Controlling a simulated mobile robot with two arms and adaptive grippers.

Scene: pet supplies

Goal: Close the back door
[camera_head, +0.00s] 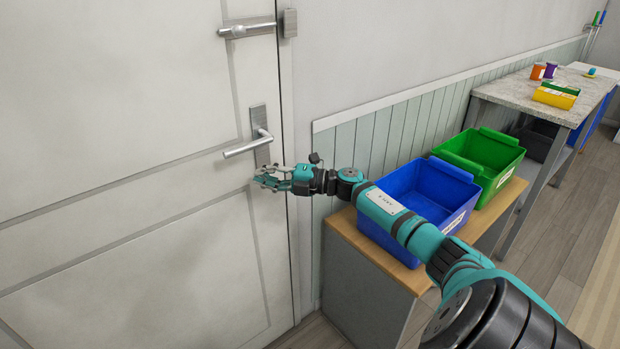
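The white panelled back door (120,150) fills the left of the head view. Its right edge lies along the frame, and I see no clear gap there. A silver lever handle (248,145) on a plate points left, and a silver bolt or closer (248,30) sits higher up. My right arm reaches in from the lower right. My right gripper (268,179) is at the door's surface just below the lever handle, with its fingers apart and nothing between them. I cannot tell whether it touches the door. My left gripper is not in view.
A blue bin (408,183) and a green bin (484,150) stand on a wood-topped cabinet (365,247) right of the door, under my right arm. Farther back, a grey table (515,92) holds small containers (556,95). Wooden floor (565,220) is clear at the right.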

